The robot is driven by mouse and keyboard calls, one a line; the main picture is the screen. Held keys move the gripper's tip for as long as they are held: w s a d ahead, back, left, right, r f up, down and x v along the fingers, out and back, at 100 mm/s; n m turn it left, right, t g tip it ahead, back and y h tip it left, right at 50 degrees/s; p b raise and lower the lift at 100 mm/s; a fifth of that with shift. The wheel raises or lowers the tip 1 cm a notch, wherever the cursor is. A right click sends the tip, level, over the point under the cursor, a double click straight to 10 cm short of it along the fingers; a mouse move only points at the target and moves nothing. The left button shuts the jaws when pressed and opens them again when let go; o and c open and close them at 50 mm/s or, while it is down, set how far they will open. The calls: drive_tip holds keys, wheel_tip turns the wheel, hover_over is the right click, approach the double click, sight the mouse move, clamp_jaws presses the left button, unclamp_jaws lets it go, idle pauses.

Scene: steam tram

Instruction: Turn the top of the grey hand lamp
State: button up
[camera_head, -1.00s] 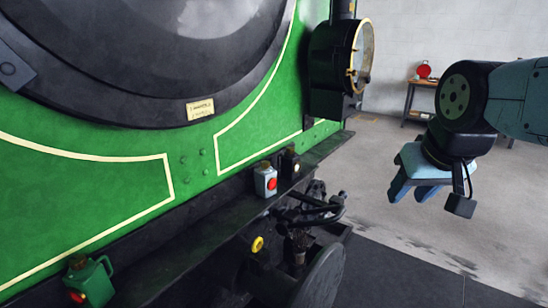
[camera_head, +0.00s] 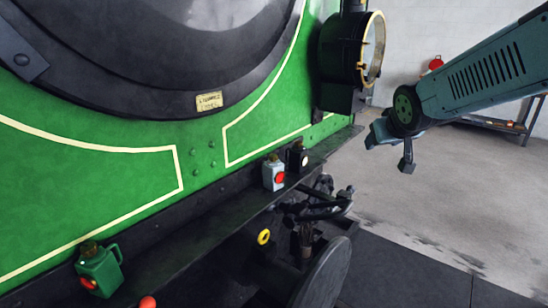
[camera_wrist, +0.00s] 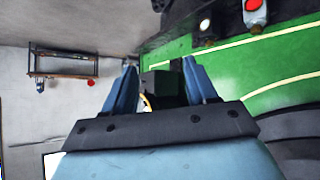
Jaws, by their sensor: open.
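The grey hand lamp (camera_head: 273,174) with a red lens stands upright on the dark ledge (camera_head: 212,226) at the front of the green tram, beside a black lamp (camera_head: 298,157). In the wrist view the grey lamp (camera_wrist: 255,14) is at the top right, partly cut off by the edge, with the black lamp (camera_wrist: 205,28) to its left. My gripper (camera_head: 372,138) is in the air to the right of the lamps, clear of them. In the wrist view its two blue fingers (camera_wrist: 160,80) are apart, with nothing held between them.
A large black headlamp (camera_head: 345,60) with a brass rim juts from the tram above the ledge, near my arm. A green lamp (camera_head: 99,270) stands on the ledge at lower left. A buffer (camera_head: 322,275) sticks out below. A bench (camera_head: 500,126) stands behind. Open floor lies right.

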drive_tip(key=w+a+f+n+t+y, duration=0.1)
drive_tip(key=w, duration=0.5)
drive_tip(key=w+a+f+n+t+y, duration=0.1)
drive_tip(key=w+a+f+n+t, duration=0.1)
drive_tip(key=w, duration=0.3)
drive_tip(key=n+g+y, duration=0.2)
drive_tip(key=n+y, duration=0.4)
drive_tip(key=y, duration=0.7)
approach(273, 155)
drive_tip(key=x, duration=0.9)
drive_tip(key=shift+w+a+f, duration=0.15)
drive_tip(key=shift+a+f, duration=0.05)
drive_tip(key=shift+a, duration=0.15)
drive_tip(key=shift+c, duration=0.5)
drive_tip(key=c, duration=0.8)
drive_tip(key=shift+c, duration=0.2)
